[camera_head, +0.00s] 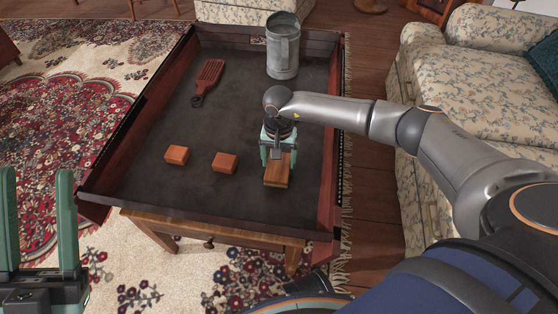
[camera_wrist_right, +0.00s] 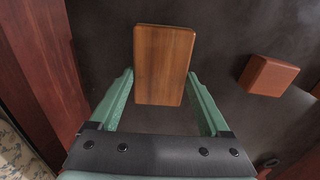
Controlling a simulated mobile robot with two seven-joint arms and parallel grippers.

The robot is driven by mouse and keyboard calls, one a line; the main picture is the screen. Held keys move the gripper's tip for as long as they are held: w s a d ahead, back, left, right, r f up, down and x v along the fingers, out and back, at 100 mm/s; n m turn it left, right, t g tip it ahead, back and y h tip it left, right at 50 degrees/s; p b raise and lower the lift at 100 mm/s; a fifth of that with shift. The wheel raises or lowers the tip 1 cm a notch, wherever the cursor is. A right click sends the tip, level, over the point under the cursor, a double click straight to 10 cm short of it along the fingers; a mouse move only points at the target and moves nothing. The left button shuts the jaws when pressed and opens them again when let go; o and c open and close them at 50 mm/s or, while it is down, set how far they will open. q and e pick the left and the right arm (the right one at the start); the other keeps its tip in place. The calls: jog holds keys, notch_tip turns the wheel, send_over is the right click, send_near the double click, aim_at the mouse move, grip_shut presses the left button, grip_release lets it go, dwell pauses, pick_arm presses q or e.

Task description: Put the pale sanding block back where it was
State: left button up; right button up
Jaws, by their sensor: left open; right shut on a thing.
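My right gripper (camera_head: 278,160) is shut on a tan wooden block (camera_head: 276,174), the palest block in view, which I take for the pale sanding block. It is near the front right of the dark-lined tray. In the right wrist view the block (camera_wrist_right: 163,65) sits between the tips of my right gripper (camera_wrist_right: 161,76), its long side pointing away from me. I cannot tell whether the block touches the tray floor. My left gripper (camera_head: 36,175) is open and empty at the far left, outside the tray.
The wooden tray (camera_head: 112,165) has raised walls and rests on a small table (camera_head: 218,233). Two redder blocks, one in the middle (camera_head: 224,163) and one left (camera_head: 176,155), lie left of my right gripper. The centre is clear.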

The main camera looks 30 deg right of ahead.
jog(key=shift+f, duration=0.2)
jog(key=o, duration=1.2)
jog(key=shift+r, duration=0.1)
jog(key=shift+c, duration=0.2)
